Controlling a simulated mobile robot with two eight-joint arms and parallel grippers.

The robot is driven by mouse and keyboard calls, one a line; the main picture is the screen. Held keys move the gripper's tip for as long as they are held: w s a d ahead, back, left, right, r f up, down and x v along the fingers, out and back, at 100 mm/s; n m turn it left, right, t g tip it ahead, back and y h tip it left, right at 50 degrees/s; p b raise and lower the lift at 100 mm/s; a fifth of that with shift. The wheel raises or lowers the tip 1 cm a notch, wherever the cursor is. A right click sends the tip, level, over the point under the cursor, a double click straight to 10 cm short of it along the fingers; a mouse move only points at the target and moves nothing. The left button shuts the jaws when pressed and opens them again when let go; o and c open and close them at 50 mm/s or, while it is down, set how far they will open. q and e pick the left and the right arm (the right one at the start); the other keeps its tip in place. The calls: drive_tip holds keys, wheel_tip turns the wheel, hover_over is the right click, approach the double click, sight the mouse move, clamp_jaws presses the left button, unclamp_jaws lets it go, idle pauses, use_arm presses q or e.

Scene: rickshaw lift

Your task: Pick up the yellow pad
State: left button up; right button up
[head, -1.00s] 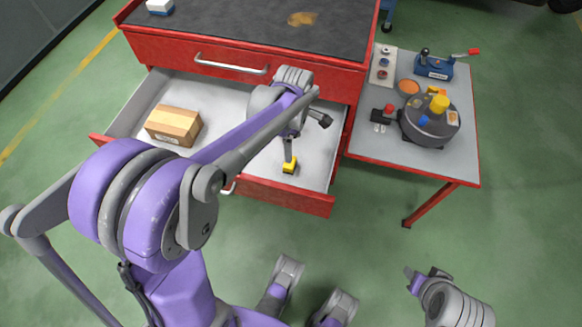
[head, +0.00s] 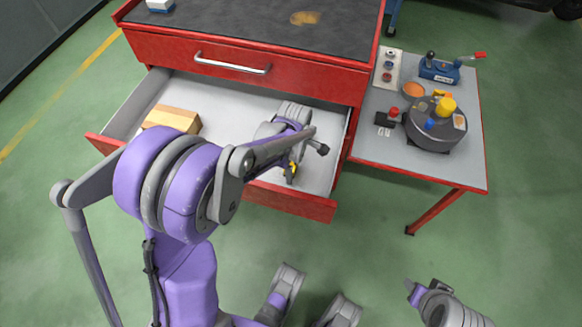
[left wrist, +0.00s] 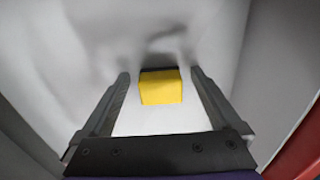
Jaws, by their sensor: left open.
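The yellow pad (left wrist: 160,90) lies in the open drawer, with a dark edge along its far side. In the left wrist view it sits between the two fingers of my left gripper (left wrist: 160,76), with a gap on each side. My left gripper is open and low in the drawer. In the head view the pad (head: 293,167) is small and partly hidden by my left gripper (head: 291,174). My right gripper (head: 414,289) is far from the pad, over the floor at the bottom right; its jaws are too small to read.
The white-floored drawer (head: 230,120) of the red cabinet (head: 340,85) is pulled out; its side walls and red front surround the pad. A cardboard box (head: 172,120) lies in its left part. A side table (head: 430,165) at the right holds a round grey device (head: 436,128) and small parts.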

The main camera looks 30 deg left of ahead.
use_arm(q)
drive_tip(key=c, duration=1.4)
drive_tip(key=shift+r, duration=0.15)
drive_tip(key=shift+c, duration=0.2)
wheel_tip(320, 180, up, 10)
drive_tip(key=p, duration=0.2)
drive_tip(key=shift+p, duration=0.3)
